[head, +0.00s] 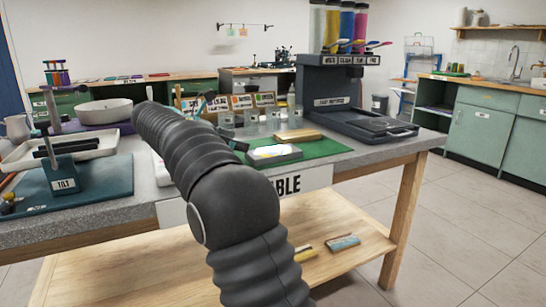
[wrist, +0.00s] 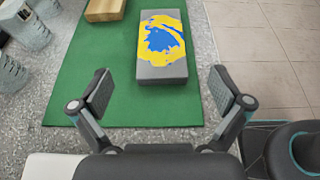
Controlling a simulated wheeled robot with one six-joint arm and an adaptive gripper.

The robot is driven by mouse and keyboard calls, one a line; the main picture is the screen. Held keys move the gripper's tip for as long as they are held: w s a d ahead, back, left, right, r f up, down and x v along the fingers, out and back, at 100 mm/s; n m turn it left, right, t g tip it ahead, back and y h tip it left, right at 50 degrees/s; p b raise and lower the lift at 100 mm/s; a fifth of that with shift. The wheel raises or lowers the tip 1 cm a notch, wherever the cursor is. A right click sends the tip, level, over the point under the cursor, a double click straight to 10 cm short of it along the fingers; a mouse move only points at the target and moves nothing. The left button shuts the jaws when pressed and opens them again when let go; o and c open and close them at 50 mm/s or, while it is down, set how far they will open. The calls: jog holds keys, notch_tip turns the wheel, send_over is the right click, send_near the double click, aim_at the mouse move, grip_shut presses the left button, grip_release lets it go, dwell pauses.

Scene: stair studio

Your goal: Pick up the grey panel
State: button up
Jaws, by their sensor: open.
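The grey panel (wrist: 162,72) is a small block with a yellow and blue paint patch on top. It lies flat on a green mat (wrist: 75,85), its near edge facing my gripper in the wrist view. In the head view the panel (head: 275,153) sits on the mat near the front of the table, just right of my arm. My gripper (wrist: 160,90) is open and empty. Its two fingers stand apart to the left and right, just short of the panel's near end in the wrist view. In the head view my arm hides most of the gripper.
A wooden block (wrist: 105,9) lies on the mat beyond and left of the panel. Clear jars (wrist: 28,30) stand left of the mat. A dark machine (head: 335,95) is at the right of the table (head: 400,158). A teal tilt stand (head: 75,190) is at the left.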

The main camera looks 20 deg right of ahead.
aim_at(272, 151)
jog(key=x, duration=0.5)
jog(key=shift+d+f+b, duration=0.15)
jog(key=shift+d+b, duration=0.1)
jog(key=shift+b, duration=0.05)
jog(key=shift+f+b+x, duration=0.2)
jog(key=shift+b+x, duration=0.25)
jog(key=shift+x, duration=2.2)
jog(key=shift+a, duration=0.1)
jog(key=c, duration=1.2)
